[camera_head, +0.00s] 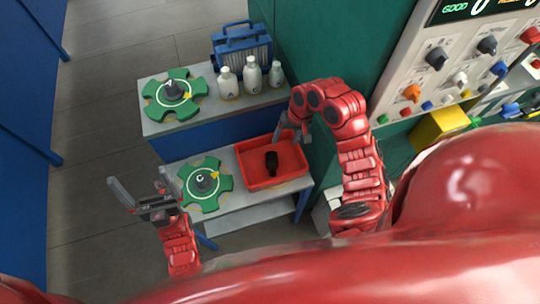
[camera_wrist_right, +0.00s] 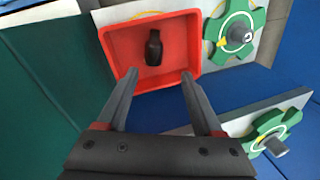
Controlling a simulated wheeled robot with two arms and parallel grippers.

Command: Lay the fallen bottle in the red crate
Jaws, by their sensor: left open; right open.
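The dark bottle (camera_head: 272,165) lies on its side on the floor of the red crate (camera_head: 293,176). In the right wrist view the bottle (camera_wrist_right: 154,48) shows whole, clear of the walls of the crate (camera_wrist_right: 190,48). My right gripper (camera_head: 281,130) is open and empty at the crate's far edge, apart from the bottle. In the right wrist view its fingertips (camera_wrist_right: 160,74) point toward the crate's near wall with nothing between them. My left gripper (camera_head: 138,192) is open and empty, left of the lower shelf and away from the crate.
The crate stands on a grey lower shelf (camera_head: 235,200) beside a green valve wheel marked C (camera_head: 203,183). The upper shelf (camera_head: 160,126) holds another green wheel (camera_head: 175,93), upright white bottles (camera_head: 252,75) and a blue carrier (camera_head: 242,45). A green wall and control panel (camera_head: 460,60) stand right.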

